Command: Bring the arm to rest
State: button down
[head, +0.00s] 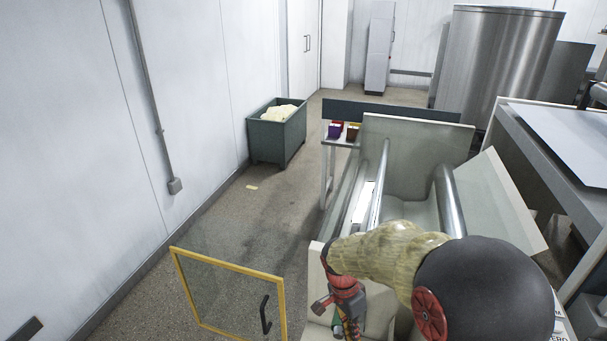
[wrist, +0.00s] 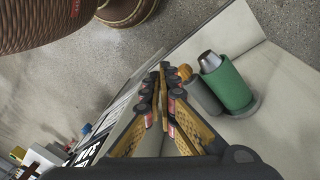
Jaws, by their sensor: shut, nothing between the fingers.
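My gripper (wrist: 158,78) shows in the wrist view with its two fingers together and nothing between them. In the head view, my arm, in a pale sleeve, reaches over the near end of the coating machine (head: 417,143) with its red wrist (head: 345,291) bent downward. The fingertips cannot be made out in the head view. In the wrist view, a green cylinder with a silver top (wrist: 228,88), a grey cylinder (wrist: 203,97) and a small orange part (wrist: 184,71) are right of the fingers. The fingers look apart from them, but the depth is unclear.
A yellow-framed clear door (head: 229,292) stands open left of the machine. A green bin (head: 277,133) with pale material stands by the left wall. A grey table (head: 555,150) is on the right. The floor (head: 213,221) between wall and machine is mostly clear.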

jog(key=s+d+r+n+t+y, duration=0.1)
jog(key=s+d+r+n+t, duration=0.1)
jog(key=s+r+n, duration=0.4)
jog(key=s+d+r+n+t+y, duration=0.1)
jog(key=s+d+r+n+t, duration=0.2)
jog(key=s+r, duration=0.8)
notch_tip(320, 180, up, 8)
jog(key=n+t, duration=0.2)
jog(key=shift+s+d+n, duration=0.35)
jog(key=shift+s+n, duration=0.05)
jog(key=shift+f, duration=0.1)
dwell(0.8)
